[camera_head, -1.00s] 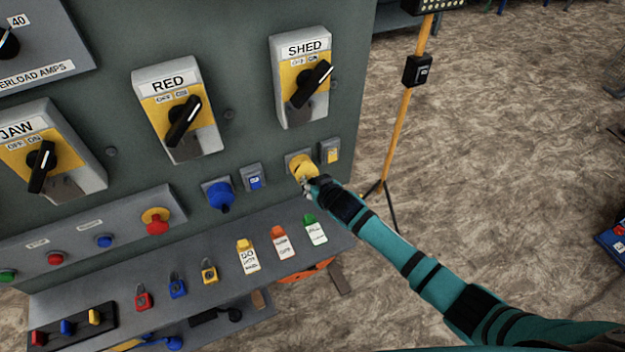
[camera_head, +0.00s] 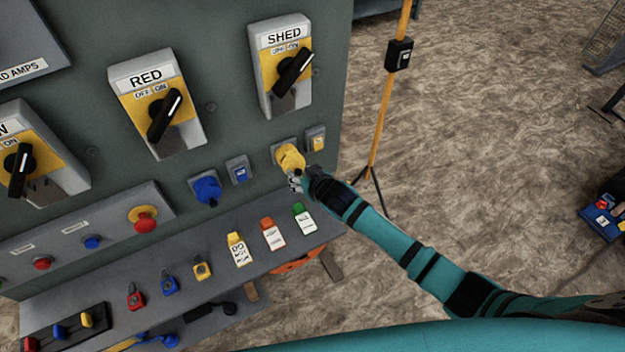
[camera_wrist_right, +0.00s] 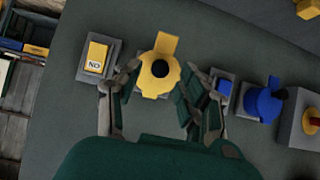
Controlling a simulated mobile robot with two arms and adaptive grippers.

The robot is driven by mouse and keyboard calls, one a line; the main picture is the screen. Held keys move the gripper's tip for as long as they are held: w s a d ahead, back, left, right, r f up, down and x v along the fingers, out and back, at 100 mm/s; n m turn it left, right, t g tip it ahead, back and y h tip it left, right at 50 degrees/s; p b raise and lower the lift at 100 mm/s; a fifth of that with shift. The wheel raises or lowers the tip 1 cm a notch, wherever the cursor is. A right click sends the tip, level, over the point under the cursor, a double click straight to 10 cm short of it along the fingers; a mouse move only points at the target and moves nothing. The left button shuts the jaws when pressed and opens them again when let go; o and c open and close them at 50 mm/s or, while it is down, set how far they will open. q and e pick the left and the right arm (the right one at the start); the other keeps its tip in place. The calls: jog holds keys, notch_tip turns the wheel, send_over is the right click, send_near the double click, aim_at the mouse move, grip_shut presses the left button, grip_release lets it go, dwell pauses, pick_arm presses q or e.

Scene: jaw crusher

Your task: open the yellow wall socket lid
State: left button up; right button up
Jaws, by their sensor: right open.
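The yellow wall socket (camera_head: 289,157) is on the right part of the grey panel, below the SHED switch. My right gripper (camera_head: 296,181) is open at its lower side. In the right wrist view the picture is upside down. There the yellow socket (camera_wrist_right: 152,82) lies between the spread fingers of my right gripper (camera_wrist_right: 160,72). A dark round spot shows on its front, and a flat yellow flap (camera_wrist_right: 167,43) sticks out beyond it. I cannot tell whether the lid is open or whether a finger touches it. My left gripper is not in view.
A yellow switch (camera_head: 316,139) sits right of the socket; a blue switch (camera_head: 239,171) and blue socket (camera_head: 206,190) sit left. Below, a shelf (camera_head: 215,285) holds padlocks and tags. A yellow pole (camera_head: 381,120) stands to the right, with open floor beyond.

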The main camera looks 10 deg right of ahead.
jog(key=v, duration=0.9)
jog(key=shift+s+r, duration=0.2)
jog(key=shift+s, duration=0.15)
jog(key=shift+d, duration=0.1)
jog(key=shift+c, duration=0.2)
